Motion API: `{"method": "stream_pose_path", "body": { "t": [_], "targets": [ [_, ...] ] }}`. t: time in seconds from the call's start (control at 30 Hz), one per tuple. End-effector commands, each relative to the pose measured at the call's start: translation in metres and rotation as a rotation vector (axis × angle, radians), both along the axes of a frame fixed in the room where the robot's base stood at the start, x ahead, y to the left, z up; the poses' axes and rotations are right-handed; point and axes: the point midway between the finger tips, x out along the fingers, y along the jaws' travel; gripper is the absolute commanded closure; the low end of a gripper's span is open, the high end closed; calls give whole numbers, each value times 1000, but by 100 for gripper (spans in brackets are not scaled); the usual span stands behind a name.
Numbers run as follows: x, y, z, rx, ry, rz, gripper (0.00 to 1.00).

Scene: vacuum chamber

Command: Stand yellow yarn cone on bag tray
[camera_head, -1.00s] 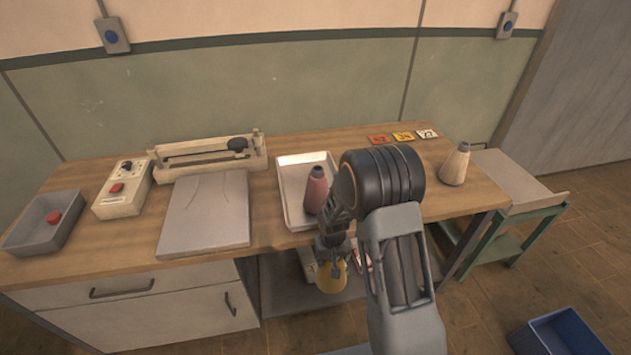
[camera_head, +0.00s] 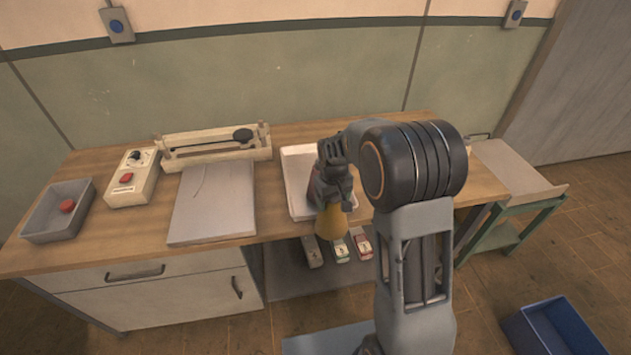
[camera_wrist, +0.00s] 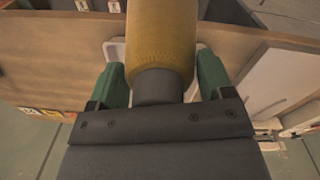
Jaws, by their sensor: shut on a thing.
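The yellow yarn cone (camera_head: 332,223) is in my gripper (camera_head: 334,198), which is shut on it. It hangs at the front edge of the table, in front of the shallow white tray (camera_head: 297,158). In the wrist view the cone (camera_wrist: 160,42) lies between the green fingers of my gripper (camera_wrist: 160,85), with a dark grey part nearest the palm. The tray's right part is also hidden by my arm.
A grey board (camera_head: 213,200), a scale-like device (camera_head: 213,150), a control box (camera_head: 130,178) and a grey bin (camera_head: 57,212) occupy the table's left. Several small packets (camera_head: 340,250) lie on the shelf below. A blue bin (camera_head: 555,328) stands on the floor at right.

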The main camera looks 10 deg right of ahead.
Motion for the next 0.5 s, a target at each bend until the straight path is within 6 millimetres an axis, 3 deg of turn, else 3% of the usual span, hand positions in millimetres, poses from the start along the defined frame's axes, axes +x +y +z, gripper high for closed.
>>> {"method": "stream_pose_path", "body": {
  "t": [0.03,0.2,0.5],
  "targets": [
    [9,0,20,0,-12,31,82],
    [30,0,77,-1,-8,146,82],
    [54,0,140,-1,-5,275,82]
  ]
}}
